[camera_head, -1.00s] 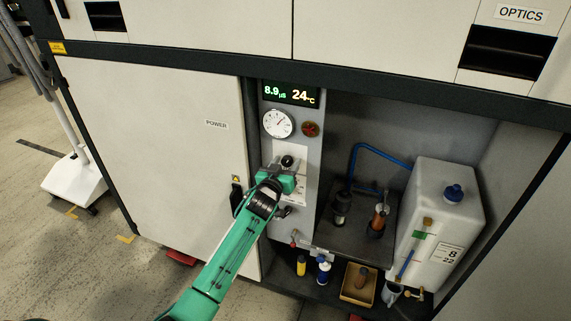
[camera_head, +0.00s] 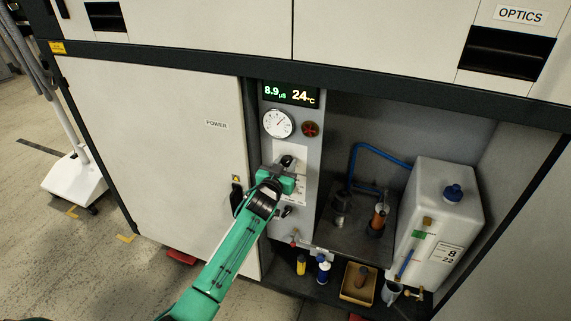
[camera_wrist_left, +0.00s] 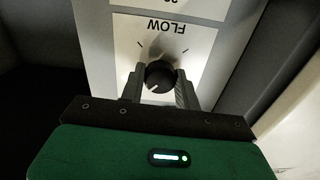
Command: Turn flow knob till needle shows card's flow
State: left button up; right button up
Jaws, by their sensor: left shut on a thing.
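The black flow knob (camera_wrist_left: 158,75) sits on a white plate marked FLOW (camera_wrist_left: 165,27) in the left wrist view, with a pale pointer line on its face. My left gripper (camera_wrist_left: 160,88) is shut on the knob, one finger on each side. In the head view my left gripper (camera_head: 283,172) is at the panel and partly hides the knob (camera_head: 287,162). The round white gauge (camera_head: 279,124) above has a thin dark needle, too small to read exactly. A card with the flow value is not readable here. My right gripper is not in view.
A lit display (camera_head: 291,93) reads 8.9 µS and 24 °C above the gauge. A red knob (camera_head: 310,129) is beside the gauge. A white tank (camera_head: 435,215) stands right, with blue tubing (camera_head: 375,153). The POWER door (camera_head: 160,150) is left.

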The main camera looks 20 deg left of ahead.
pick_arm(q)
jog(key=o, duration=0.8)
jog(key=shift+o, duration=0.8)
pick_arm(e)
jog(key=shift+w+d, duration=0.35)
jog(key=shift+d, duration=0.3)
